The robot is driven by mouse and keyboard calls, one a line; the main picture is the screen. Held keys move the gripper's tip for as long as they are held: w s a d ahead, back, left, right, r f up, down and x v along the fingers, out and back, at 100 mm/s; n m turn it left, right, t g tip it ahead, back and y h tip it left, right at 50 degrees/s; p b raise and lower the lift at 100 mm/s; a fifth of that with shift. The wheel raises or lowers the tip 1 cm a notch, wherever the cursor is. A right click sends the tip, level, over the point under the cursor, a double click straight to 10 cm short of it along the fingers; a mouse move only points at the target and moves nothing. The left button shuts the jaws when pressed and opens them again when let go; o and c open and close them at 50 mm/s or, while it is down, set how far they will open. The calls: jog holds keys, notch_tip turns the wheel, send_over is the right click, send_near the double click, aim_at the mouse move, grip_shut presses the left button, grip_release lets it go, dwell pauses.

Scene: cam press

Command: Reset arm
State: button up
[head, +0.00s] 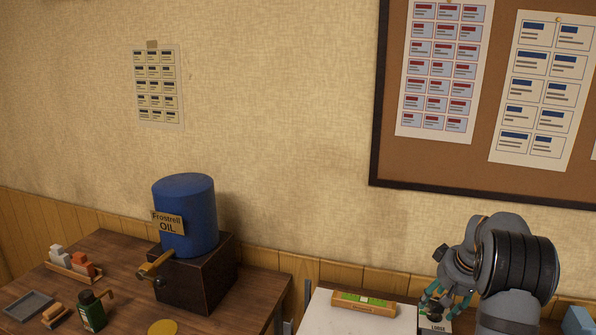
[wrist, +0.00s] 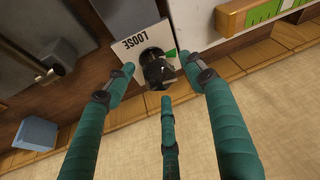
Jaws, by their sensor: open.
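My gripper (head: 440,300) has teal fingers and is at the lower right of the head view, pointing down over a white plate (head: 434,325) marked LOOSE. In the wrist view the fingers (wrist: 160,78) are spread apart, with nothing held between them. Whether any finger touches the knob I cannot tell. The fingers hide most of the knob in the head view.
A wood-framed green gauge (head: 364,302) lies left of my gripper on a white surface (head: 340,322). A blue block (head: 580,320) is at the right. A blue oil drum (head: 187,215) stands on the left table. A pinboard (head: 385,172) hangs above.

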jog(key=n+p, duration=0.1)
jog(key=p, duration=0.1)
jog(key=n+y+p, duration=0.1)
jog(key=n+p, duration=0.1)
jog(key=n+y+p, duration=0.1)
jog(key=n+p, duration=0.1)
jog(key=shift+d+r+g, duration=0.15)
jog(key=shift+r+g, duration=0.2)
jog(key=shift+g, duration=0.05)
jog(key=shift+w+f+n+y+p, duration=0.1)
jog(key=shift+f+n+y+p, duration=0.2)
jog(key=shift+n+p, duration=0.8)
